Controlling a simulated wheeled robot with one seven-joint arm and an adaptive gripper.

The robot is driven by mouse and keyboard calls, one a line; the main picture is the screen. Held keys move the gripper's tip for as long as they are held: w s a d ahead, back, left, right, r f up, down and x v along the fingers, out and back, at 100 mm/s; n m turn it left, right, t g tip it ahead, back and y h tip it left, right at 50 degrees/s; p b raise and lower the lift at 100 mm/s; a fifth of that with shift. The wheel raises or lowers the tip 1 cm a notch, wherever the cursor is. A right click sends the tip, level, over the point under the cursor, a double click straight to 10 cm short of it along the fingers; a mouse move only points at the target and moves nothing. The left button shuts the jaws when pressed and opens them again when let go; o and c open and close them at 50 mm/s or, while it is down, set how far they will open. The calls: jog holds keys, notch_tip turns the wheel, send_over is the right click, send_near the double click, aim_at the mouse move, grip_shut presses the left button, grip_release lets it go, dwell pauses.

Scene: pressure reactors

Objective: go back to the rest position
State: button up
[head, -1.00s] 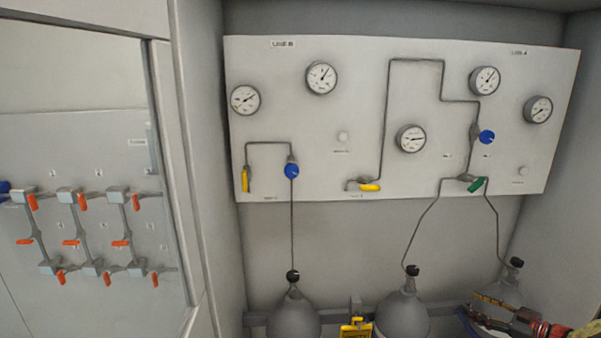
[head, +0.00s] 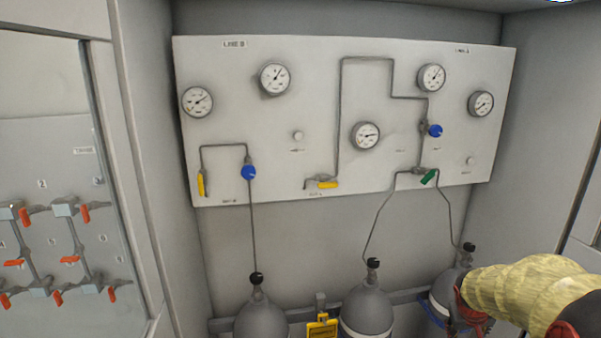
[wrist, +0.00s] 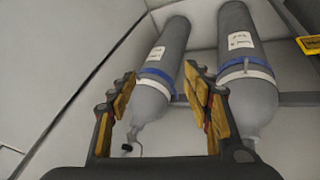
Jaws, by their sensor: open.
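My gripper (wrist: 162,78) is open and empty in the wrist view, its two orange-padded fingers spread apart. Two grey cylinders show beyond the fingers there, a left one (wrist: 172,50) and a right one (wrist: 240,25), with blue and white bands. In the head view my gripper (head: 468,312) is at the lower right, beside the rightmost cylinder (head: 447,285). My yellow-sleeved arm hides part of it.
A gauge panel (head: 300,120) with blue knobs, yellow handles and a green handle (head: 429,177) is on the back wall. Below stand a left cylinder (head: 262,318) and a middle cylinder (head: 367,310), with a yellow tag (head: 322,328) between them. A panel with orange-handled valves (head: 66,208) is at left.

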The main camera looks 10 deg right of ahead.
jog(key=s+a+r+n+y, duration=0.1)
jog(key=s+a+r, duration=0.3)
jog(key=a, duration=0.7)
jog(key=s+a+r+n+t+y, duration=0.1)
jog(key=s+a+r, duration=0.3)
jog(key=s+a, duration=0.4)
jog(key=s+a+r+n+t+y, duration=0.1)
jog(key=s+a+r, duration=0.3)
jog(key=a, duration=1)
jog(key=s+y, duration=0.1)
jog(key=s, duration=0.2)
jog(key=shift+y, duration=0.3)
jog(key=shift+s, duration=0.1)
jog(key=shift+c, duration=0.3)
